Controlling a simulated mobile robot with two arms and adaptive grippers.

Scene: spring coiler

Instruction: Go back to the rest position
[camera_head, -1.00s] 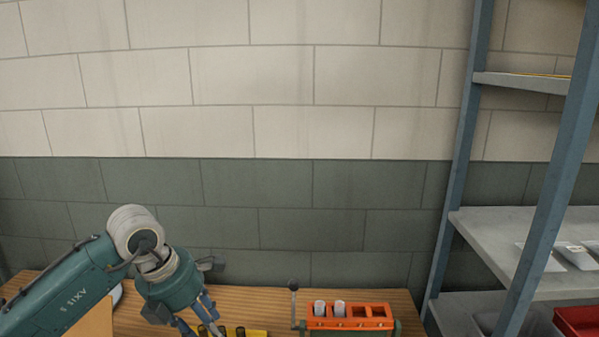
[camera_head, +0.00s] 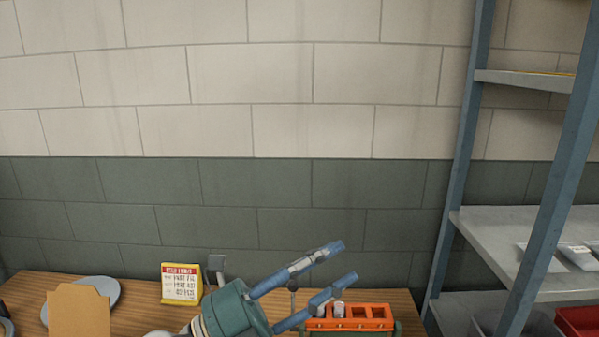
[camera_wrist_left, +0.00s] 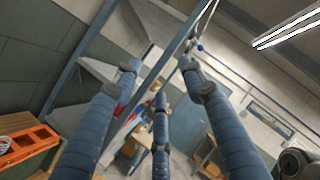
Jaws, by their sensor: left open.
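My left gripper (camera_head: 346,262) is at the bottom middle of the head view, raised with its blue fingers spread apart and pointing right and slightly up. Nothing is between the fingers. In the left wrist view, the gripper (camera_wrist_left: 160,78) shows three spread fingers with only the room behind them. In the head view, the fingers overlap the left part of the orange rack; I cannot tell how high above it they are. My right gripper is in neither view.
The orange rack (camera_head: 375,311) holds pale cylinders (camera_head: 339,310) on the wooden bench. A yellow sign (camera_head: 181,284), a cardboard piece (camera_head: 80,313) and a grey disc (camera_head: 107,288) are left. Metal shelving (camera_head: 500,230) with a red bin (camera_head: 580,321) stands right. The wall above is clear.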

